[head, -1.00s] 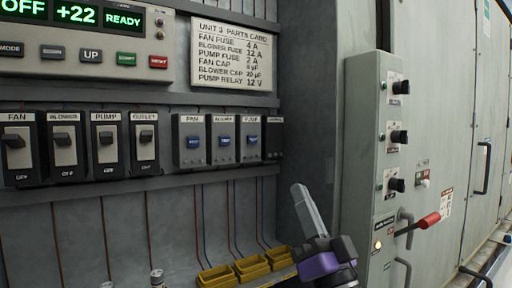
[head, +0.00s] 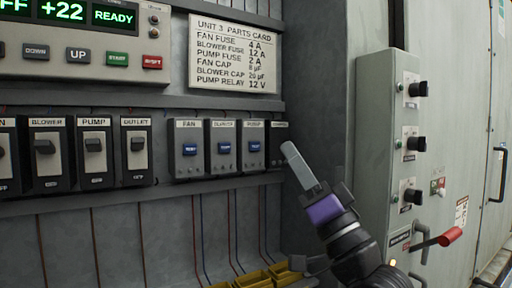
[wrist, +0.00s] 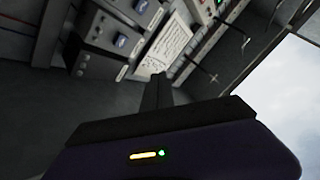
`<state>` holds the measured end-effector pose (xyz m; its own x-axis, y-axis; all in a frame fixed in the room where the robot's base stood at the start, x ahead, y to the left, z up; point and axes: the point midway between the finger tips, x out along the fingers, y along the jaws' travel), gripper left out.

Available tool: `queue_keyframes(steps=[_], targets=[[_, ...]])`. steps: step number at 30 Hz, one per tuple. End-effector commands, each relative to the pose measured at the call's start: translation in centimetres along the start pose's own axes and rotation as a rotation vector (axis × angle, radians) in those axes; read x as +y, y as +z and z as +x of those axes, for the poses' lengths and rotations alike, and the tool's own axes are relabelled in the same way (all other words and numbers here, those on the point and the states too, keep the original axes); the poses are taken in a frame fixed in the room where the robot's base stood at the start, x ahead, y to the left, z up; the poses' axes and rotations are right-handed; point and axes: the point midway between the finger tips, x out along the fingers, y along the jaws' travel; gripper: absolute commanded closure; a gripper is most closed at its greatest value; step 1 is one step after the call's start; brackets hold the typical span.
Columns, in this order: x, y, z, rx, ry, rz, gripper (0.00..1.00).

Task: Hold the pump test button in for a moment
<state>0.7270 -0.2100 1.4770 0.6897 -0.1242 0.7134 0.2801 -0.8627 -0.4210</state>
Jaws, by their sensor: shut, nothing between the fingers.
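The pump test button (head: 254,146) is a small blue button on the dark module labelled PUMP, right of the matching FAN test button (head: 189,150) and BLOWER test button (head: 224,147). My gripper (head: 289,148) is shut and empty. In the head view its pale fingers point up and left, with the tips just right of the pump module and overlapping the right edge of a smaller module (head: 279,128). Touch or depth cannot be told. In the wrist view, the dark fingers (wrist: 157,90) point toward the panel, where blue buttons (wrist: 122,40) show; their labels are unreadable.
Breaker switches (head: 93,145) line the left of the same shelf. A grey control box (head: 388,150) with black knobs and a red lever (head: 451,236) stands at right.

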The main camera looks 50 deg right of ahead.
Motion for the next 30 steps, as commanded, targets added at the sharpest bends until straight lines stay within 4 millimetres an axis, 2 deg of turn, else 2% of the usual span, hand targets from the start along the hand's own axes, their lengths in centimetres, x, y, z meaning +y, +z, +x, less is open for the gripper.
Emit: queue_keyframes(steps=[5,21,30], targets=[[0.6,0.5,0.8,0.000,0.001,0.000,1.00],[3.9,3.9,5.3,0.000,-0.001,0.000,1.00],[4.4,4.4,6.1,0.001,0.000,-0.001,1.00]])
